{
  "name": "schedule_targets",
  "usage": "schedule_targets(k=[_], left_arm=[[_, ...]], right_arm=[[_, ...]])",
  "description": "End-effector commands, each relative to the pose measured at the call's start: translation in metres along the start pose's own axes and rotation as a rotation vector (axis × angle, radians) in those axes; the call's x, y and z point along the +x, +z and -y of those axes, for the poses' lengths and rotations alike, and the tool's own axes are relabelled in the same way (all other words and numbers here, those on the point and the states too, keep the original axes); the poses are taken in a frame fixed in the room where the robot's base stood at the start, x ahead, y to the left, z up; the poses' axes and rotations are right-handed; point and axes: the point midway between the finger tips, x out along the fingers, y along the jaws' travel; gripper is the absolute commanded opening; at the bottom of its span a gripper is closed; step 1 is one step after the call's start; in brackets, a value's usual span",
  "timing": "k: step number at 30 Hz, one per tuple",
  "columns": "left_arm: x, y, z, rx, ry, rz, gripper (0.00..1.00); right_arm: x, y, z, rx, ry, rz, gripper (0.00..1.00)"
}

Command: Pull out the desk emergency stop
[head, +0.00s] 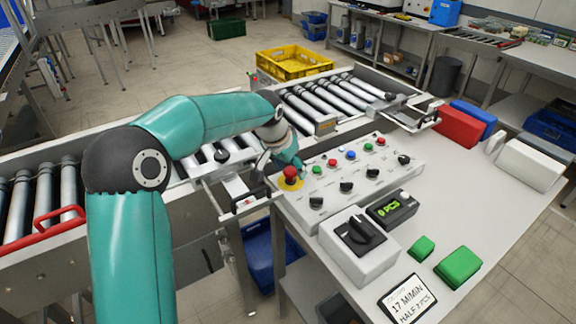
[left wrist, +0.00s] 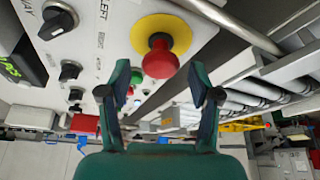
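The desk emergency stop (head: 290,174) is a red mushroom button on a yellow disc at the left end of the grey control panel (head: 330,208). In the left wrist view the red button (left wrist: 160,60) stands out from its yellow disc, just beyond and between my fingertips. My left gripper (head: 286,160) is right beside the button at its far side in the head view. In the left wrist view my left gripper (left wrist: 163,88) is open, its two fingers spread, with nothing between them. Whether a finger touches the button cannot be told. My right gripper is not in view.
The panel carries several black knobs and coloured buttons close to the stop. A roller conveyor (head: 340,100) runs behind the panel, with a yellow crate (head: 293,62) beyond. A grey switch box (head: 358,246) and green blocks (head: 458,266) sit on the desk at the front.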

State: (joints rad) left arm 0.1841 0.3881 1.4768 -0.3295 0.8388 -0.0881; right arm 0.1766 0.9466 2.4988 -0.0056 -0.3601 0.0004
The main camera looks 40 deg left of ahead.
Motion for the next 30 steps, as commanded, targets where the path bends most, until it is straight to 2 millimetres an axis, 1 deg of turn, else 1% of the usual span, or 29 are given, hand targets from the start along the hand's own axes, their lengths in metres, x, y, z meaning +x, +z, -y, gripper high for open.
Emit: schedule_targets(k=[5,8,10,14,21,24,27,30], left_arm=[[0.0,0.0,0.0,0.0,0.0,0.001,0.63],[-0.004,0.0,0.0,0.0,-0.001,0.0,0.63],[-0.011,0.0,0.0,0.0,-0.001,-0.001,0.63],[-0.031,-0.001,0.001,0.0,-0.001,-0.003,0.63],[-0.08,-0.002,0.0,0.0,-0.001,-0.004,0.63],[-0.096,-0.002,0.0,0.0,-0.001,-0.003,0.63],[-0.108,-0.002,0.0,0.0,0.0,-0.002,0.63],[-0.115,-0.002,0.0,0.0,0.0,0.0,0.63]], right_arm=[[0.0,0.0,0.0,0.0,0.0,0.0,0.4],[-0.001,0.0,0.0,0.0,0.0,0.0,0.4],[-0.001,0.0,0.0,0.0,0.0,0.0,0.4],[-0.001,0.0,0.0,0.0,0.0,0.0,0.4],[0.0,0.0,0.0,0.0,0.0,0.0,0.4],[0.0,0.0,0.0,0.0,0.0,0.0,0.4],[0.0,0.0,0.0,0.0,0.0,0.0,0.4],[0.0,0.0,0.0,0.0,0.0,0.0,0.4]])
